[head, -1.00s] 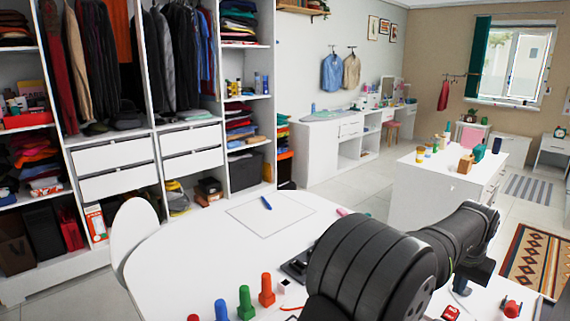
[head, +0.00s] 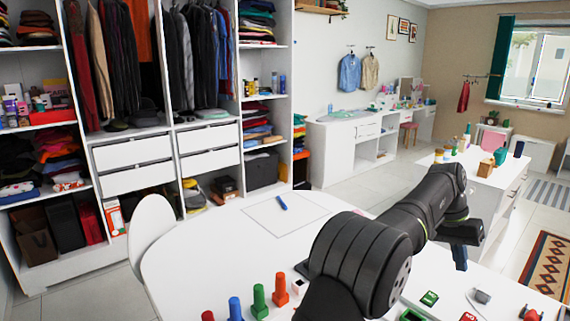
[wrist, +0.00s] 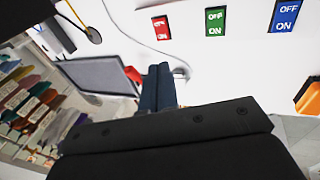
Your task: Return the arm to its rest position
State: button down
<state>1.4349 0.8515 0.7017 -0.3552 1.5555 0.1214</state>
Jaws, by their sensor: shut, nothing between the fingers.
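My gripper (head: 460,257) is at the end of my black arm, above the right part of the white table (head: 185,262) in the head view. In the wrist view its two dark blue fingers (wrist: 157,88) are together with nothing between them. Beyond them lie the white surface and the edge of a grey panel (wrist: 100,80). My arm links hide part of the table's middle.
Red, green and blue OFF/ON switches (wrist: 217,22) show in the wrist view. Bolt-like pegs, including a green one (head: 259,302) and an orange one (head: 280,289), stand at the table's front. A blue pen (head: 282,203) lies on paper. A white chair (head: 152,232) stands left.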

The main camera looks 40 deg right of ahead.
jog(key=x, duration=0.7)
jog(key=shift+v, duration=2.6)
